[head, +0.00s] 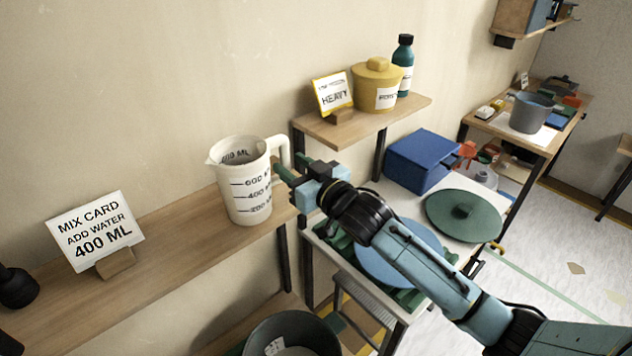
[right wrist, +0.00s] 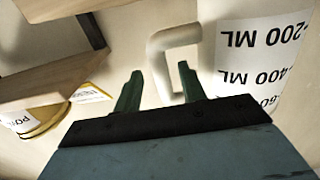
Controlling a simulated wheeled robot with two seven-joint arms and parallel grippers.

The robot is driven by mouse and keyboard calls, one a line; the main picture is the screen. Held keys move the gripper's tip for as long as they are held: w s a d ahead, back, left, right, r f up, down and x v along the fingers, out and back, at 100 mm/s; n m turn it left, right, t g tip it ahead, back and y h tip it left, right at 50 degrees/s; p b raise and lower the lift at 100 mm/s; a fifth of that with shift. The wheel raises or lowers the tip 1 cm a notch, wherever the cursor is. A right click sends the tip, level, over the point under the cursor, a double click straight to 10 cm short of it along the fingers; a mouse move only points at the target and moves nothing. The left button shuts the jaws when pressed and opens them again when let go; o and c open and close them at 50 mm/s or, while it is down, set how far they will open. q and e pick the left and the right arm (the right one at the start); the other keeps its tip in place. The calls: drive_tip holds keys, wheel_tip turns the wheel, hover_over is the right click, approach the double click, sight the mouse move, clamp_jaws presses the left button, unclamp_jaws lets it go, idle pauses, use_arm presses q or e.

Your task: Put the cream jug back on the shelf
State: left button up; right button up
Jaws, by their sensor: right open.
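The cream jug (head: 243,182) stands upright on the long wooden shelf (head: 175,238) against the wall, its handle (head: 281,152) toward the right. It has dark ML marks; its contents cannot be made out. My right gripper (head: 292,166) is open and empty at the handle side of the jug. In the right wrist view the handle (right wrist: 172,40) shows just ahead of the open fingers (right wrist: 160,68), with the jug body (right wrist: 255,65) to the right. I cannot tell whether a finger touches the handle. My left gripper is not in view.
A card reading 400 ML (head: 95,231) stands left of the jug. A higher small shelf (head: 345,131) holds a HEAVY sign (head: 333,93), a yellow lidded pot (head: 377,86) and a teal bottle (head: 403,65). A dark bucket (head: 290,335) is below. Shelf between card and jug is clear.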

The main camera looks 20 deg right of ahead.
drive_tip(key=v, duration=0.9)
drive_tip(key=shift+s+b, duration=0.3)
drive_tip(key=shift+d, duration=0.15)
drive_tip(key=d+f+m+g+h, duration=0.1)
drive_tip(key=d+f+g+h, duration=0.15)
drive_tip(key=f, duration=0.85)
drive_tip(key=d+f+m+g+h, duration=0.1)
drive_tip(key=d+f+g, duration=0.15)
drive_tip(key=f, duration=0.85)
drive_tip(key=s+d+f+g+h, duration=0.1)
drive_tip(key=s+f, duration=0.3)
drive_tip(key=f, duration=0.3)
drive_tip(key=s+d+f+g+h, duration=0.1)
drive_tip(key=s+f, duration=0.2)
drive_tip(key=f, duration=0.5)
drive_tip(key=s+f+g, duration=0.5)
drive_tip(key=s+f, duration=1.1)
drive_tip(key=s, duration=0.3)
drive_tip(key=s+a+f+g, duration=0.1)
drive_tip(key=s+f+g, duration=0.1)
drive_tip(key=s, duration=0.7)
drive_tip(key=s+a+f+g, duration=0.1)
drive_tip(key=s+f, duration=0.3)
drive_tip(key=s, duration=0.5)
drive_tip(key=shift+s+a+f+n+g, duration=0.2)
drive_tip(key=shift+s+n+g, duration=0.1)
drive_tip(key=shift+g, duration=0.2)
